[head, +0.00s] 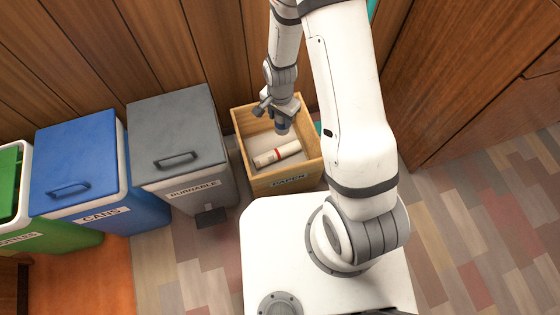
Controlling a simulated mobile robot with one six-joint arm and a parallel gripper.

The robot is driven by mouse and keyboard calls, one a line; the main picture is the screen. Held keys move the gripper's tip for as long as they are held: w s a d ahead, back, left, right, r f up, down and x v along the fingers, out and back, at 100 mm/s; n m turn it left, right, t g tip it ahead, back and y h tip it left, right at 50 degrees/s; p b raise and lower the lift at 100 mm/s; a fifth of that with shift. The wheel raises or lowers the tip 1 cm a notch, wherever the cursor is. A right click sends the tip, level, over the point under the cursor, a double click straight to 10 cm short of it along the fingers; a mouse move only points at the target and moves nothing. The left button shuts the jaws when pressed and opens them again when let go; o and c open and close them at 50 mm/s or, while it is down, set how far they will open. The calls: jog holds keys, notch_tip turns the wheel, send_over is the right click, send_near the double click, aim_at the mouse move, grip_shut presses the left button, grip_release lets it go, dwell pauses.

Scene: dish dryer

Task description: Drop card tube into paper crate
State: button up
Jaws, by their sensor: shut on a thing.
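My gripper (282,131) points down over the crate's opening, right at the tube's upper side, and is shut on the tube. The fingertips' contact with the tube is too small to see clearly. I cannot tell how far the tube is above the crate floor.
Left of the crate stands a grey "BURNABLE" bin (178,130) with its lid shut, then a blue "CANS" bin (75,160) and a green bin (10,190). A wood-panelled wall (60,60) is behind. Open patchwork floor (490,220) lies to the right.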

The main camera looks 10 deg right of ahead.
jog(key=shift+s+a+f+b, duration=0.1)
jog(key=shift+f+b, duration=0.15)
jog(key=shift+f, duration=0.2)
jog(key=shift+s+a+f+b, duration=0.1)
jog(key=shift+f+b, duration=0.15)
jog(key=shift+f, duration=0.15)
notch_tip(320, 180, down, 6)
jog(key=b, duration=0.4)
jog(key=shift+w+r, duration=0.1)
jog(key=shift+r, duration=0.05)
jog(key=o, duration=1)
notch_tip(320, 180, up, 8)
jog(key=p, duration=0.3)
